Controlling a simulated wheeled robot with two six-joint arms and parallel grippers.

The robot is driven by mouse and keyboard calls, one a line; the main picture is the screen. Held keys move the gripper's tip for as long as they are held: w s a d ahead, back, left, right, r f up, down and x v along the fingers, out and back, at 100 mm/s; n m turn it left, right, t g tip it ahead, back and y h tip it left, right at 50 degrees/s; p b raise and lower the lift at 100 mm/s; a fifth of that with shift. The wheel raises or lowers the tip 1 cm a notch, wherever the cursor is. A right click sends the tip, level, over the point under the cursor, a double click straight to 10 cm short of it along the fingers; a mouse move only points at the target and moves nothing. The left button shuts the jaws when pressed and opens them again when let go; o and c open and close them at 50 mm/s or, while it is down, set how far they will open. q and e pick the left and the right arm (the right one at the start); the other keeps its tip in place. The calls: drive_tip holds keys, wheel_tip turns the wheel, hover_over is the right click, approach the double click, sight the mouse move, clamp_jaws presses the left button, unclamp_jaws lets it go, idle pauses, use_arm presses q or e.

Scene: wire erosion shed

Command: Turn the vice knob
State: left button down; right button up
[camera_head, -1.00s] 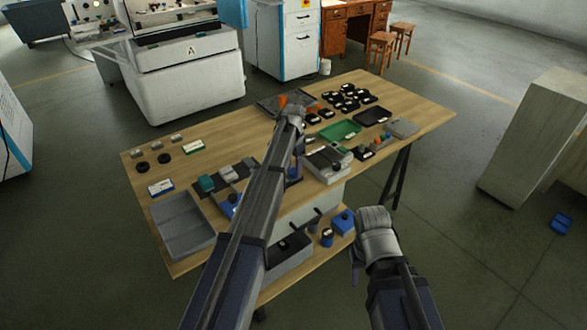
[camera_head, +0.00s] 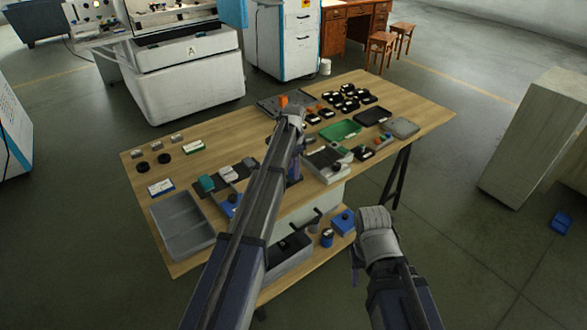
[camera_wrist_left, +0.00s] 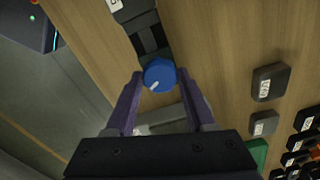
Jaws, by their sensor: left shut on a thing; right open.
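In the left wrist view a round blue knob (camera_wrist_left: 160,72) with a white pointer mark sits at the end of a dark grey vice (camera_wrist_left: 150,38) on the wooden bench. The pointer mark points to the lower left of the picture. My left gripper (camera_wrist_left: 159,80) has its two purple fingers on either side of the knob, shut on it. In the head view my left gripper (camera_head: 295,170) is mostly hidden by its own arm, and so is the knob. My right gripper (camera_head: 356,265) hangs in front of the bench, holding nothing that I can see; its fingers show only partly.
The wooden bench (camera_head: 430,105) carries a grey tray (camera_head: 183,228), a green tray (camera_head: 340,131), a black tray (camera_head: 372,116) and several small labelled black blocks (camera_head: 348,92).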

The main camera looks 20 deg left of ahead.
use_arm(q)
drive_tip(key=shift+c, duration=1.3)
unclamp_jaws()
drive_tip(key=shift+r, duration=0.15)
wheel_tip(320, 180, up, 8)
drive_tip(key=p, duration=0.8)
drive_tip(key=shift+f, duration=0.2)
drive_tip(key=shift+f, duration=0.1)
drive_tip(key=shift+s, duration=0.1)
